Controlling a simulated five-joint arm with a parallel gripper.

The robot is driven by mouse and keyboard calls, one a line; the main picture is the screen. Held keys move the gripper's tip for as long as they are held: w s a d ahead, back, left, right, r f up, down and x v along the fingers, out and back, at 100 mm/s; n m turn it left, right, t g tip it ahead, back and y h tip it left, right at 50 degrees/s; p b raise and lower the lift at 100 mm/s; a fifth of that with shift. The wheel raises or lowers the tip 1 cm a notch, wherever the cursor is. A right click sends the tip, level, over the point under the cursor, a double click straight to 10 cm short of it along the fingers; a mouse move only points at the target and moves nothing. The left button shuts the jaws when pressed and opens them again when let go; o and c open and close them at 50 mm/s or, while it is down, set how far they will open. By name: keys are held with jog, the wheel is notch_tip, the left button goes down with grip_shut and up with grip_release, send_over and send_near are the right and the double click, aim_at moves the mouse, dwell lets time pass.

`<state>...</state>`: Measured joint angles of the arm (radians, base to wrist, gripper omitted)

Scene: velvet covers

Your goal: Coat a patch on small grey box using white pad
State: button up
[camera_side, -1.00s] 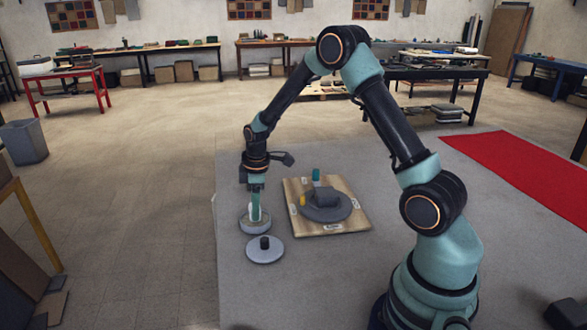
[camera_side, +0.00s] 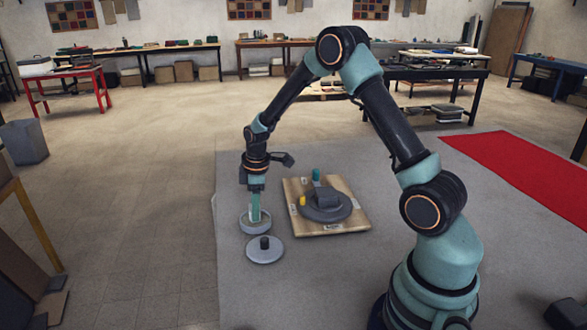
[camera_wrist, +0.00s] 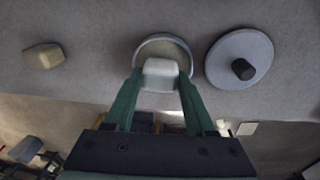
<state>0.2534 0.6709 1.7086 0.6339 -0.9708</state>
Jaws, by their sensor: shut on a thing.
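The small grey box (camera_side: 326,197) sits on a dark grey round disc (camera_side: 322,214) on a wooden board. My gripper (camera_side: 254,216) points down at a round grey dish (camera_side: 246,227) to the left of the board. In the wrist view my gripper (camera_wrist: 160,82) is shut on the white pad (camera_wrist: 160,68), which has rounded edges. The pad is over the dish (camera_wrist: 164,39), which has a pale rim and a beige inside. I cannot tell whether the pad's underside touches the dish's inside. The fingers partly hide the pad in the side view.
A grey round lid (camera_side: 264,257) with a black knob lies just in front of the dish. The wooden board (camera_side: 350,222) also bears a teal upright piece (camera_side: 316,175) and a yellow piece (camera_side: 302,201). A beige-grey block (camera_wrist: 43,55) lies left of the dish in the wrist view.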

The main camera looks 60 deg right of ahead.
jog(key=shift+r, duration=3.4)
